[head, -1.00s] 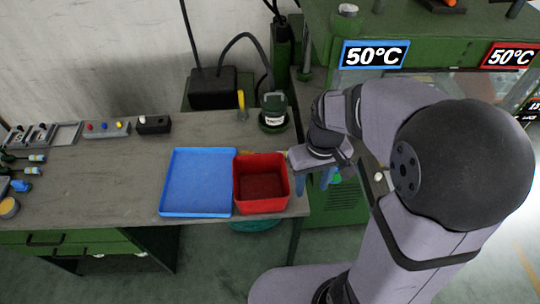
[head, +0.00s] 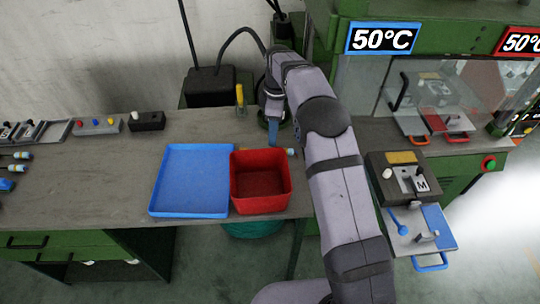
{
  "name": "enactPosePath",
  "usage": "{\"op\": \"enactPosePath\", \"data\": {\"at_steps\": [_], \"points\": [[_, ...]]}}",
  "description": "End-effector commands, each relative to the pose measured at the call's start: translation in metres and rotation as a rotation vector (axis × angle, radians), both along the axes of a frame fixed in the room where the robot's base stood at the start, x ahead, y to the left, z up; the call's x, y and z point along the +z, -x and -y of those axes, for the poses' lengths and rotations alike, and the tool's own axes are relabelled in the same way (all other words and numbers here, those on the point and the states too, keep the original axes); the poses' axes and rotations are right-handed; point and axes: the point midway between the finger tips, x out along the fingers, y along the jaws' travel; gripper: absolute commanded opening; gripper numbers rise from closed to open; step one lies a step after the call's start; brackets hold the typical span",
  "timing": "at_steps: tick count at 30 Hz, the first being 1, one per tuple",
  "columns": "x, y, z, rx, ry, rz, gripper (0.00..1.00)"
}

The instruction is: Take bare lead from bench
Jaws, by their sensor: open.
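Several thin dark leads with pale and blue ends (head: 20,156) lie at the left edge of the bench, partly cut off by the frame; I cannot tell for sure that these are the bare leads.
A blue tray (head: 190,208) and a red bin (head: 262,206) stand side by side at the bench's right front, both empty. A yellow-handled tool (head: 239,98) stands behind. A press with an open mould (head: 408,182) is at right. The bench's middle is clear.

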Motion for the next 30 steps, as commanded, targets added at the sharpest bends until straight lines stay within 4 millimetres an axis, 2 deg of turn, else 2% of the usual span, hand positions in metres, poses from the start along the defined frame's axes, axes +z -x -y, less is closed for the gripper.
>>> {"op": "enactPosePath", "data": {"at_steps": [1, 6, 10, 18, 24, 30], "points": [[-0.008, -0.003, 0.009, 0.032, 0.015, 0.004, 0.42], [-0.015, -0.008, 0.020, 0.094, 0.038, 0.010, 0.42], [-0.016, -0.008, 0.021, 0.099, 0.039, 0.010, 0.42], [-0.034, -0.008, 0.021, 0.096, 0.039, 0.009, 0.42], [-0.039, -0.008, 0.021, 0.096, 0.038, 0.010, 0.42], [-0.060, -0.006, 0.021, 0.095, 0.039, 0.007, 0.42]]}}
